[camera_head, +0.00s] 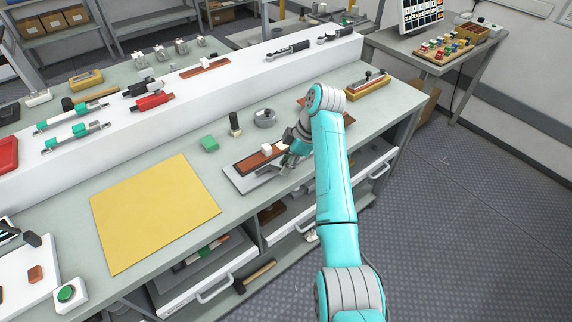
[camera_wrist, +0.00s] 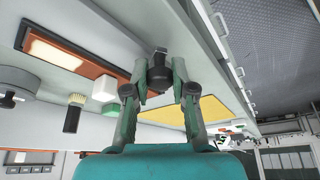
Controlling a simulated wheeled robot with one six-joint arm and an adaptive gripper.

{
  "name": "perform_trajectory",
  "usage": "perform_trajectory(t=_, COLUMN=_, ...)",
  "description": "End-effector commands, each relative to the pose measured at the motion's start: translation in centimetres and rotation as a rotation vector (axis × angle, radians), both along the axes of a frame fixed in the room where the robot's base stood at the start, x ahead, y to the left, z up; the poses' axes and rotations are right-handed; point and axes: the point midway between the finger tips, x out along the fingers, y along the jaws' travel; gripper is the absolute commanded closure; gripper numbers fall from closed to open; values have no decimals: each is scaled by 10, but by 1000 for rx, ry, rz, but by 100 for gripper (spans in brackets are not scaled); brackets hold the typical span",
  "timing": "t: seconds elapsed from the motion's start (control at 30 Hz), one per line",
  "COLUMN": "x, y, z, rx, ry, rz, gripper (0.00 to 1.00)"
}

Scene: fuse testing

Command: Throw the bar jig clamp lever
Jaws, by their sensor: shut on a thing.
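The bar jig (camera_head: 238,183) is a pale grey plate on the bench. It bears a reddish-brown bar (camera_head: 248,164) with a white block (camera_head: 266,149) on it. The white block also shows in the wrist view (camera_wrist: 104,90). My gripper (camera_head: 287,163) is at the right end of the jig, low over the bench. In the wrist view my gripper (camera_wrist: 161,76) has its fingers on either side of a dark knob (camera_wrist: 159,57), which looks like the clamp lever's end. The rest of the lever is hidden by my fingers and arm.
A green block (camera_head: 209,144), a dark upright brush (camera_head: 235,124) and a round grey part (camera_head: 264,118) stand behind the jig. A yellow mat (camera_head: 153,213) lies to its left. A raised white shelf (camera_head: 220,86) with tools runs along the back.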

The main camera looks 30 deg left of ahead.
Motion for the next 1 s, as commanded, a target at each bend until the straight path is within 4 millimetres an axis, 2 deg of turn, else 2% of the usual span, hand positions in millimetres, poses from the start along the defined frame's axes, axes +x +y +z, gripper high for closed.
perform_trajectory(t=0.47, x=1, y=0, z=0, rx=0, ry=-3, rz=11, gripper=100)
perform_trajectory(t=0.5, x=1, y=0, z=0, rx=0, ry=-3, rz=11, gripper=66)
perform_trajectory(t=0.57, x=1, y=0, z=0, rx=0, ry=-3, rz=11, gripper=50)
perform_trajectory(t=0.87, x=1, y=0, z=0, rx=0, ry=-1, rz=10, gripper=49)
perform_trajectory(t=1.0, x=3, y=-2, z=8, rx=1, ry=-3, rz=10, gripper=49)
